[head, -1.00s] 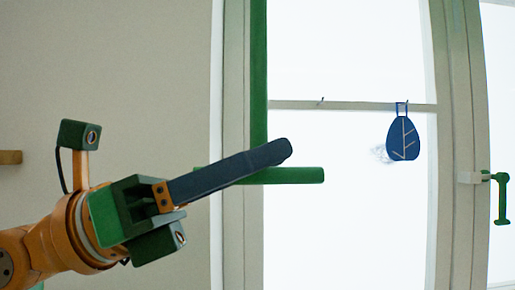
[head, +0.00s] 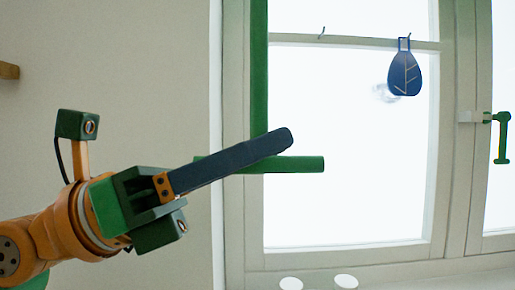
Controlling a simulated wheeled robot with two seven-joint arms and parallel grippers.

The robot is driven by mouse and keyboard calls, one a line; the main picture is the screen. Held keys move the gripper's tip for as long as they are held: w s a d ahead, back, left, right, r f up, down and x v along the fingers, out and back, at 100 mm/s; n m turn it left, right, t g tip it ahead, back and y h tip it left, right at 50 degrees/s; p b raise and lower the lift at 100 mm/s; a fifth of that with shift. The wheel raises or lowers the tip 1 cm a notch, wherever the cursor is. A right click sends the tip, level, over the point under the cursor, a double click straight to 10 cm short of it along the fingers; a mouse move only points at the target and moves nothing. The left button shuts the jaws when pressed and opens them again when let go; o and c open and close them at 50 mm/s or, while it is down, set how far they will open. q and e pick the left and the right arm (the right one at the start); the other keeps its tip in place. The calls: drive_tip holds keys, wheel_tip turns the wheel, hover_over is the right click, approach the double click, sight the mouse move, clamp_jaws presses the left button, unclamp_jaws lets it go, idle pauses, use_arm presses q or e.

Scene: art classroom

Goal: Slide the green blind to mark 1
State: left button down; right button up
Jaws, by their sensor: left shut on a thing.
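The green blind shows as a tall narrow green strip (head: 259,70) along the left side of the window, with a green horizontal bar (head: 300,164) at its lower end. My left gripper (head: 280,140) comes in from the left, its long dark fingers reaching across the strip just above the bar. The fingers are shut on the blind; their far tips hide part of the strip and the exact contact. No mark or number is visible. My right gripper is not in view.
A blue leaf-shaped ornament (head: 404,74) hangs from a hook on the window crossbar (head: 360,42). A green window handle (head: 502,137) is at the right. Two white round things (head: 291,284) (head: 346,282) show at the bottom by the sill. The pane right of the bar is clear.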

use_arm(q)
drive_tip(key=c, duration=0.8)
unclamp_jaws()
drive_tip(key=shift+w, duration=0.1)
drive_tip(key=shift+w+a, duration=0.1)
